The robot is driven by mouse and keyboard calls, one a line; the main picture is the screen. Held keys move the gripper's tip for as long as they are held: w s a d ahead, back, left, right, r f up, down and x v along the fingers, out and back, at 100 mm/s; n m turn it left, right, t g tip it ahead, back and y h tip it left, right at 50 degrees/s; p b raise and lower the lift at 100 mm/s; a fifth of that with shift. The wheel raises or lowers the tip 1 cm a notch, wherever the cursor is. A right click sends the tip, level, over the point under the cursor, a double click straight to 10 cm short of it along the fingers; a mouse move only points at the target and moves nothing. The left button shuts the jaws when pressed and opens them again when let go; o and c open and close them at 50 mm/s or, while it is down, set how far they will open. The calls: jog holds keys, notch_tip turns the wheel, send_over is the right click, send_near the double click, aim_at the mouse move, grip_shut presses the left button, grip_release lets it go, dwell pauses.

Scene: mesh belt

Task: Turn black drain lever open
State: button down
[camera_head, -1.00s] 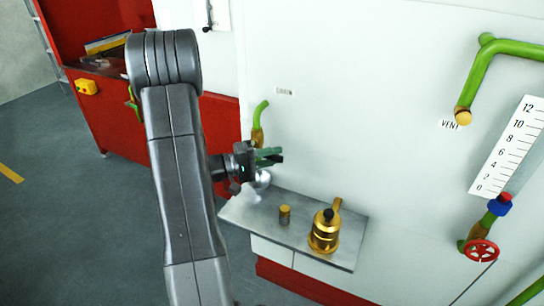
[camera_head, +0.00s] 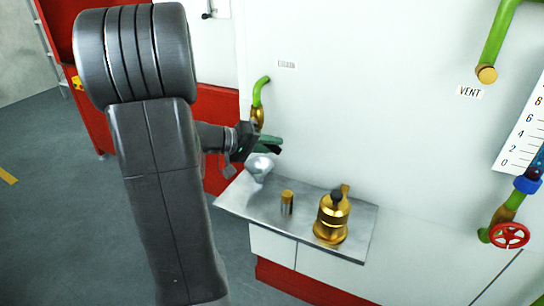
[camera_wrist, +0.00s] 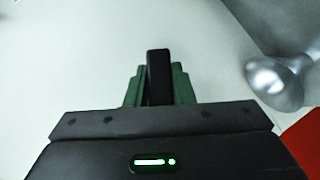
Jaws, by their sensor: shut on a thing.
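The black drain lever (camera_wrist: 158,72) stands upright in the middle of the wrist view, between the two green fingers of my gripper (camera_wrist: 159,88). My gripper is shut on it. In the head view my gripper (camera_head: 266,146) is in front of the white wall, just below the brass valve body (camera_head: 257,117) on the green drain pipe (camera_head: 259,92). The lever's joint to the valve is hidden in both views. A silvery funnel (camera_head: 259,168) is below my gripper; it also shows at the right of the wrist view (camera_wrist: 276,82).
A metal shelf (camera_head: 300,235) below holds a small brass cylinder (camera_head: 287,201) and a brass pot-like vessel (camera_head: 331,218). At right are a red handwheel (camera_head: 510,236), a vent pipe (camera_head: 488,50) and a level scale (camera_head: 522,125). A red cabinet (camera_head: 218,130) stands behind my arm.

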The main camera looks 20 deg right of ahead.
jog(key=w+a+f+m+t+y+b, duration=0.4)
jog(key=y+b, duration=0.3)
jog(key=b, duration=0.8)
jog(key=shift+w+f+m+t, duration=0.25)
jog(key=shift+w+m+t, duration=0.2)
jog(key=shift+m+t, duration=0.25)
jog(key=shift+a, duration=0.15)
jog(key=c, duration=1.3)
grip_release()
jog(key=shift+o, duration=0.3)
jog(key=shift+r, duration=0.1)
jog(key=shift+r, duration=0.1)
